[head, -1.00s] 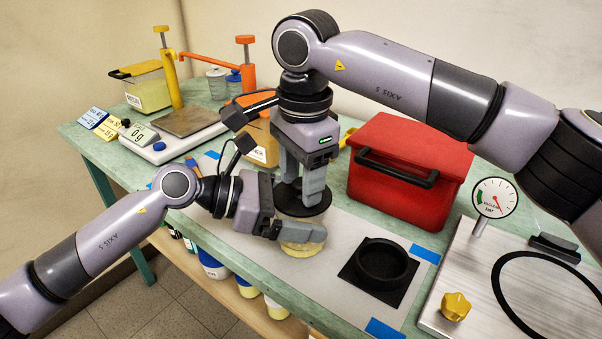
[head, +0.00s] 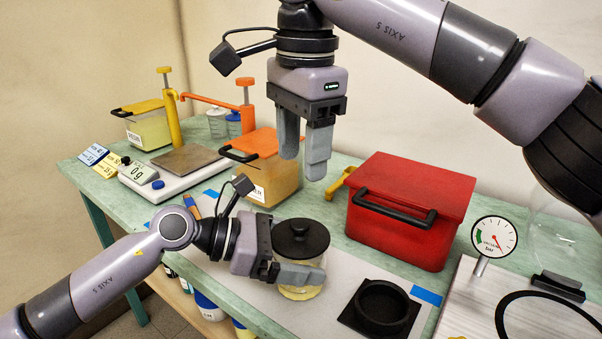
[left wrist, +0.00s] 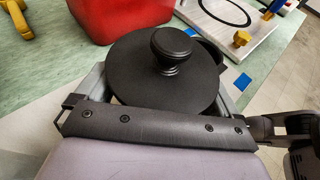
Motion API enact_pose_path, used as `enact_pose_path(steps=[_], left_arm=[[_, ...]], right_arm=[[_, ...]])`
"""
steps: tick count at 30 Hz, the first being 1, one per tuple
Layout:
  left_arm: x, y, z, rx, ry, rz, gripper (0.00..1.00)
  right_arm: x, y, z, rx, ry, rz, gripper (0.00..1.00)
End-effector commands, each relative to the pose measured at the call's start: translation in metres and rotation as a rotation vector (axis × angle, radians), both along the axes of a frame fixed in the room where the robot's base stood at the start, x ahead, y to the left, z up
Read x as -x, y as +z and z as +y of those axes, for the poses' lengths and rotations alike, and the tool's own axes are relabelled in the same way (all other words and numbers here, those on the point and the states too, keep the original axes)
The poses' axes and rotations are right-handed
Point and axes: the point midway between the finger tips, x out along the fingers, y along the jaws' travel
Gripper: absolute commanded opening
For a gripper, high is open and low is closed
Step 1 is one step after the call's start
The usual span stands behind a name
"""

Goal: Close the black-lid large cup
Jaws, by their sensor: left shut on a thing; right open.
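The large cup (head: 301,292) is clear with pale yellow contents and stands upright on the grey mat. Its black lid (head: 300,238), with a round knob, sits on top and looks level; in the left wrist view the lid (left wrist: 140,85) covers the cup's mouth. I cannot tell how tightly it is seated. My left gripper (head: 296,274) is shut around the cup's side, below the lid. My right gripper (head: 303,165) is open and empty, above and behind the cup, clear of the lid.
A black round holder (head: 382,308) is on the mat right of the cup. A red box (head: 410,207) with a black handle stands behind it. An orange-lidded container (head: 268,170) and a scale (head: 160,178) are to the left. A vacuum gauge (head: 494,238) stands at the right.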

Motion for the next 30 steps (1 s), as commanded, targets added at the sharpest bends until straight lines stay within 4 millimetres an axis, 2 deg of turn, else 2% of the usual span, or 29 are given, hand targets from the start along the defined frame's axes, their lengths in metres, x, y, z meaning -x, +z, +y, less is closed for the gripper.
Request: enact_pose_path(steps=[10, 11, 20, 30], left_arm=[[0.0, 0.001, 0.0, 0.001, 0.0, 0.0, 0.41], [0.0, 0.0, 0.0, 0.001, 0.0, 0.0, 1.0], [0.0, 0.002, 0.005, 0.0, 0.001, -0.001, 1.0], [0.008, 0.018, 0.051, -0.001, 0.003, -0.001, 1.0]], right_arm=[[0.0, 0.005, 0.0, -0.001, 0.0, 0.001, 0.55], [0.0, 0.005, 0.0, -0.001, 0.0, 0.0, 0.55], [0.0, 0.003, 0.0, -0.001, -0.001, 0.0, 0.55], [0.0, -0.003, 0.0, -0.001, -0.001, 0.0, 0.55]])
